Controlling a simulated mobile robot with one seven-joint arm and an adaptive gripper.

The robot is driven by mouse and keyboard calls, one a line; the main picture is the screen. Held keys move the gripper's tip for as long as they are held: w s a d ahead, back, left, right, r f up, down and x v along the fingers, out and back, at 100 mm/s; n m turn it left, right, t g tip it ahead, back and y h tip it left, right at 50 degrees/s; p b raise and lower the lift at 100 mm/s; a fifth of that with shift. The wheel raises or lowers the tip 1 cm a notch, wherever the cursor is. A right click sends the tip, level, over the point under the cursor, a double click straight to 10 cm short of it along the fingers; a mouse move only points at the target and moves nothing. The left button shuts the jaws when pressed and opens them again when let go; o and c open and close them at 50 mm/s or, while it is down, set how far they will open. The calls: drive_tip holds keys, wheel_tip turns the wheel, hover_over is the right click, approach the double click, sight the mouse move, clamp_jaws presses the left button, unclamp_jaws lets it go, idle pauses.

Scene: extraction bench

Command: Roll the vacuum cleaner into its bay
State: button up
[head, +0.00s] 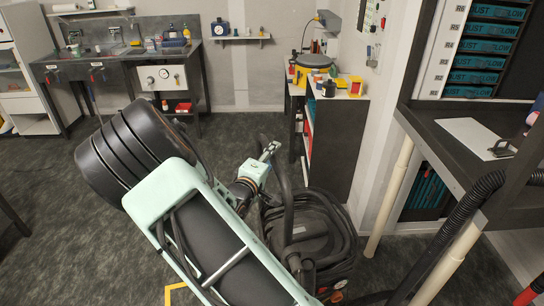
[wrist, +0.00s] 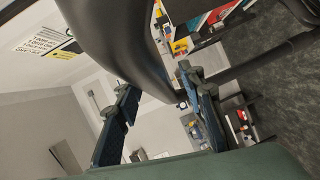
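The vacuum cleaner (head: 318,235) is a dark, low machine on the floor at the lower middle of the head view, with a thick black hose coiled on it. A black curved tube (head: 287,190) rises from it beside my gripper (head: 270,150). In the wrist view a dark curved tube (wrist: 135,45) passes close to the camera, down towards the gap of my gripper (wrist: 160,85). The two fingers stand apart there. I cannot tell whether the tube is between them or just beyond. My arm hides the vacuum's left side. No bay is clearly recognisable.
A bench (head: 455,135) with drawers stands at the right, on pale legs (head: 388,200), with a ribbed hose (head: 455,220) in front. A yellow floor mark (head: 172,291) shows at the bottom. A small dark cabinet (head: 335,150) stands behind the vacuum. Open carpet (head: 235,125) lies behind my arm.

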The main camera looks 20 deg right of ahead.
drive_tip(key=shift+c, duration=0.4)
clamp_jaws()
drive_tip(key=shift+a, duration=0.1)
